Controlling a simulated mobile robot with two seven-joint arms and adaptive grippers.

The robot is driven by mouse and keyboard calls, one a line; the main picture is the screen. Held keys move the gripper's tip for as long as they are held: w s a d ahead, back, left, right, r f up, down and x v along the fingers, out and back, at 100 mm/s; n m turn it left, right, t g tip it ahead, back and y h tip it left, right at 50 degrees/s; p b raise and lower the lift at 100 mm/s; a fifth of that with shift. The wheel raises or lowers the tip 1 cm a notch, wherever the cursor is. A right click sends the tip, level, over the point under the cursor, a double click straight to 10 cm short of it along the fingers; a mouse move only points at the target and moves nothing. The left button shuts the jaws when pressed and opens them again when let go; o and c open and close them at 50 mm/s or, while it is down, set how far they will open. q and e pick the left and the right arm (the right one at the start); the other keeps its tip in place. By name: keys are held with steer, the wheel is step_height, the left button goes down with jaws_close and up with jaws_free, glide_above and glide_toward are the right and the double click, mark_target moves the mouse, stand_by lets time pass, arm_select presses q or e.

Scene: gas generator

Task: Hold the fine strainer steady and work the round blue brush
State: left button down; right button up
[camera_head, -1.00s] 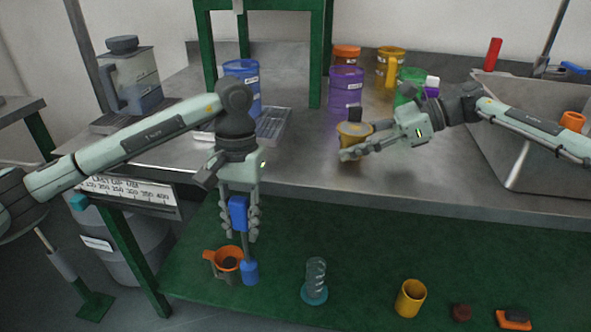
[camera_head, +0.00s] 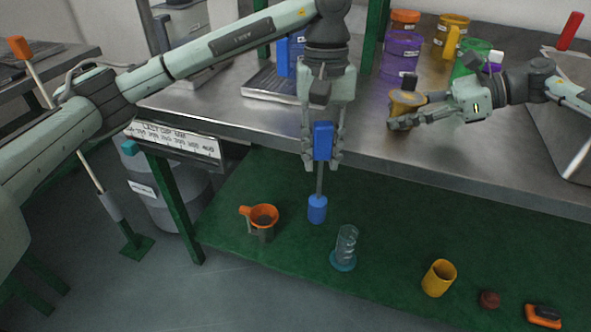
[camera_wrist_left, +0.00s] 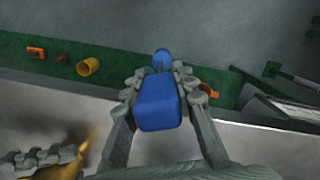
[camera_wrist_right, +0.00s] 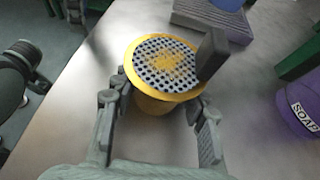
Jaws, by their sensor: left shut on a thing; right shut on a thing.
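The round blue brush hangs upright from my left gripper (camera_head: 322,158). Its blue handle (camera_head: 322,141) is between the fingers, and its round blue head (camera_head: 317,208) points down in front of the bench edge. The left wrist view shows the handle (camera_wrist_left: 158,105) close up. My right gripper (camera_head: 396,118) is shut on a yellow strainer (camera_head: 405,101) above the steel bench. In the right wrist view the strainer's perforated grey top (camera_wrist_right: 163,68) has yellow residue near its middle, and a dark block stands at its rim. The brush and strainer are apart.
On the green lower surface are an orange cup (camera_head: 262,215), a clear coil-like cylinder (camera_head: 346,245), a yellow cup (camera_head: 438,278), a brown piece (camera_head: 489,299) and an orange-black block (camera_head: 543,316). Purple (camera_head: 401,58) and green (camera_head: 470,62) containers stand behind the strainer.

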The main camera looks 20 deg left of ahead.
arm_select(q)
steer(key=w+d+r+n+t+h, duration=0.1)
steer(key=d+r+n, duration=0.7)
steer(key=r, duration=0.3)
steer(key=w+d+r+n+t, duration=0.1)
steer(key=d+r+n, duration=0.65)
steer(key=r, duration=0.35)
steer(key=w+a+r+n+t+y, duration=0.15)
steer(key=w+a+r+n, duration=0.35)
steer(key=w+r+n, duration=0.75)
steer(key=shift+d+f+n, duration=1.7)
steer(key=shift+d+f, duration=0.05)
steer(key=shift+f, duration=3.8)
steer(key=a+r, duration=0.4)
steer(key=r, duration=0.4)
steer(key=shift+w, duration=0.25)
